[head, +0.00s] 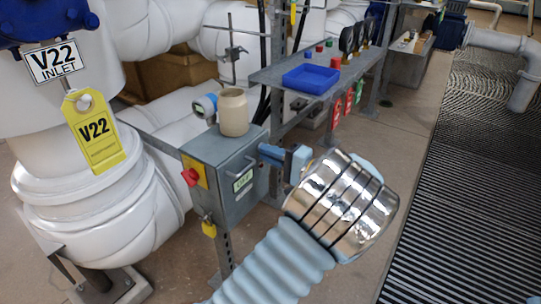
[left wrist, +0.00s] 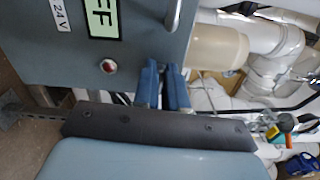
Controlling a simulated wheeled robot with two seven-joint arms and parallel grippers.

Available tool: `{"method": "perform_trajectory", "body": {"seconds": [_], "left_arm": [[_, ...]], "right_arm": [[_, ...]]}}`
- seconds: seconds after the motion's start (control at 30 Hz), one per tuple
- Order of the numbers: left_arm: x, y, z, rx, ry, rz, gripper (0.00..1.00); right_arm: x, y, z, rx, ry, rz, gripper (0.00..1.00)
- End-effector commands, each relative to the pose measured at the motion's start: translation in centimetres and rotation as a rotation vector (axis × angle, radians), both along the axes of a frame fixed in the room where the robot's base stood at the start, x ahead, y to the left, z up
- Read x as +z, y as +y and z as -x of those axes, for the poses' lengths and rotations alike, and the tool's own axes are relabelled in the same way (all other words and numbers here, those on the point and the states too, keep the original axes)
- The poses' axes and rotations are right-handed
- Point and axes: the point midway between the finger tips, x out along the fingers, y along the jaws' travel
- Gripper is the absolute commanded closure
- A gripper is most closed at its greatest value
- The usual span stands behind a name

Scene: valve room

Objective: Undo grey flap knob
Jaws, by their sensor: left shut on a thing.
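A grey steel box (head: 215,165) with a pale green label (head: 243,180) stands left of my left gripper. My left gripper (head: 264,152) has its blue fingers at the right part of the box's front. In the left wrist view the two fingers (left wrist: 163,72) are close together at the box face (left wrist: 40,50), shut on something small. The grey flap knob is hidden between the fingertips, so its turn cannot be seen. A grey bar handle (left wrist: 172,15) sticks out of the box nearby. My right gripper is not in view.
A red button (head: 190,177) and a yellow padlock (head: 208,228) are on the box's left side. A beige jar (head: 233,112) stands on top. A shelf with a blue tray (head: 311,79) is behind.

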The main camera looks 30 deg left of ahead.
Motion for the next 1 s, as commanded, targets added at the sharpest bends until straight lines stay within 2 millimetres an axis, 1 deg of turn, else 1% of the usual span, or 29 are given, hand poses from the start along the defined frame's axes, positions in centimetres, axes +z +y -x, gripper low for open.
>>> {"method": "perform_trajectory", "body": {"seconds": [0.3,0.33,0.4,0.5,0.73,0.83,0.93,1.0], "left_arm": [[-0.1,0.1,0.1,0.004,0.000,0.001,1.00],[-0.1,0.1,0.1,0.004,0.000,0.001,0.87],[-0.1,0.1,0.1,0.004,0.001,0.001,0.76],[-0.1,0.0,0.1,0.003,0.001,0.001,0.63],[0.0,0.0,0.0,0.001,0.000,0.000,0.63],[0.0,-0.4,0.0,0.000,0.000,0.000,0.63],[0.0,-1.7,0.1,-0.003,0.000,-0.001,0.63],[0.0,-3.1,0.2,-0.004,0.000,-0.001,0.63]], "right_arm": [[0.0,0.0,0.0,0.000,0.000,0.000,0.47],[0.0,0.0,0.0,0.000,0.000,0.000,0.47],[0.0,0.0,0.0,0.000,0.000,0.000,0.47],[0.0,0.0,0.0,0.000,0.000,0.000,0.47],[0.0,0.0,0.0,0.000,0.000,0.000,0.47],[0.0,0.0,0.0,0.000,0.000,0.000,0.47],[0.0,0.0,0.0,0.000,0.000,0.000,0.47],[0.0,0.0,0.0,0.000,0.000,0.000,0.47]]}}
